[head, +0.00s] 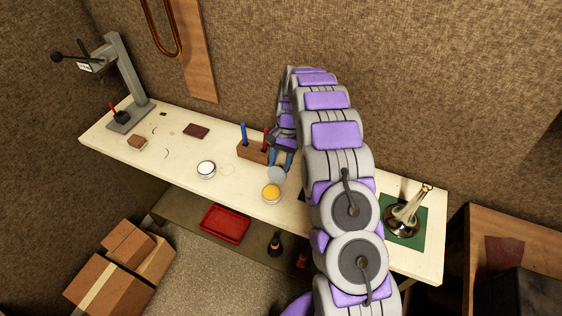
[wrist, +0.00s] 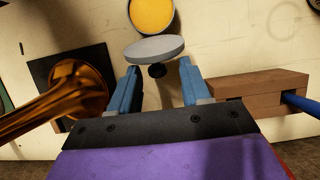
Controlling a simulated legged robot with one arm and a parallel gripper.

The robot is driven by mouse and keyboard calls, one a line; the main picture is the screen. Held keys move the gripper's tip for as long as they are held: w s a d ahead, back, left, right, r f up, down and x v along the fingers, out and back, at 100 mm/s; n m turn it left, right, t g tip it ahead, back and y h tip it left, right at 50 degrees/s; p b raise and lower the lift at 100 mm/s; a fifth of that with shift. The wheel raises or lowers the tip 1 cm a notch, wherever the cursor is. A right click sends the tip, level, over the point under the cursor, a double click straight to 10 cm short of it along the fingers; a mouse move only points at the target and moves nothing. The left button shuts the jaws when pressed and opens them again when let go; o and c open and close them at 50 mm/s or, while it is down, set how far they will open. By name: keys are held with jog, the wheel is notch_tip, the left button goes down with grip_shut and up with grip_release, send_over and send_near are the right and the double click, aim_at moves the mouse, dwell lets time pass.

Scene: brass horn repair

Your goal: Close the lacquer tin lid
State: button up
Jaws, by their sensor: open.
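The lacquer tin (head: 271,194) stands on the workbench with amber-yellow contents showing, and it also shows at the top of the wrist view (wrist: 152,14). Its grey round lid (head: 277,175) is raised and tilted at the tin's near side in the wrist view (wrist: 154,47). A small dark knob (wrist: 157,71) sits on the lid's outer face. My gripper (head: 281,163) is open, its blue fingers on either side of the knob in the wrist view (wrist: 159,67). A gap shows on both sides, and nothing is held.
A wooden block (head: 250,152) with blue and red handled tools stands close beside my gripper. A brass horn part (wrist: 55,105) lies on the other side. A white round container (head: 206,169) stands to the left. A horn bell (head: 404,222) stands on a green mat at right.

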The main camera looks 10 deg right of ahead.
jog(key=shift+a, duration=0.15)
jog(key=shift+c, duration=0.6)
jog(key=shift+d, duration=0.4)
jog(key=c, duration=0.4)
jog(key=shift+a, duration=0.1)
grip_shut()
